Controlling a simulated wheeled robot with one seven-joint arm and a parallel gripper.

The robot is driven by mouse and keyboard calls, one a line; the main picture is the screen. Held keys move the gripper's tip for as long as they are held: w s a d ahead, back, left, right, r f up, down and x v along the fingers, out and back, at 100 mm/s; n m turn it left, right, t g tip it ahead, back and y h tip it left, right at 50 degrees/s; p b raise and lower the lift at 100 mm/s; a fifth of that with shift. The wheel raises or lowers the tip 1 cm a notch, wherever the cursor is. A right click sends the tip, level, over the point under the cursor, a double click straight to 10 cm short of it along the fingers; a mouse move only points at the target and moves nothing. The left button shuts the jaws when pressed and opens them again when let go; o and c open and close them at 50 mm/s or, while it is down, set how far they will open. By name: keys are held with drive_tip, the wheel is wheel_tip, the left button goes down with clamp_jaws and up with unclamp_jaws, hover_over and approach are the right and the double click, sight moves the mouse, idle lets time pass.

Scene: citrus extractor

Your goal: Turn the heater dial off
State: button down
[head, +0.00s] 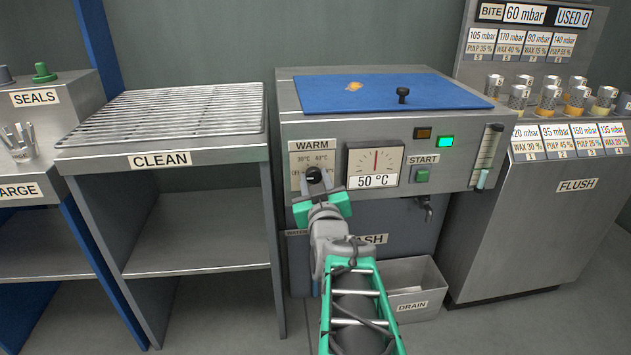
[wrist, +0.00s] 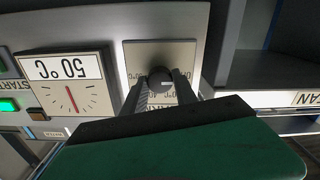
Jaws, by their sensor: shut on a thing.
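The heater dial (head: 314,173) is a dark round knob on a pale plate under the WARM label, on the front of the steel washing unit. Its plate shows 30 °C and 40 °C marks above and an OFF mark at the left; its lower part is hidden by my gripper. My gripper (head: 318,186) reaches the panel from below and front. In the wrist view, upside down, my two fingers (wrist: 162,88) stand on either side of the dial (wrist: 160,79) and are shut on it. I cannot tell which mark the dial points to.
A gauge (head: 376,164) labelled 50 °C sits right of the dial, its needle near upright. Beyond it are a green START button (head: 422,174), a lit green lamp (head: 445,141) and a dark amber lamp (head: 423,133). A tap (head: 427,206) juts out below. The CLEAN rack (head: 170,112) stands left.

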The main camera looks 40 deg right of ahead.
drive_tip(key=c, duration=1)
unclamp_jaws()
drive_tip(key=shift+o, duration=0.2)
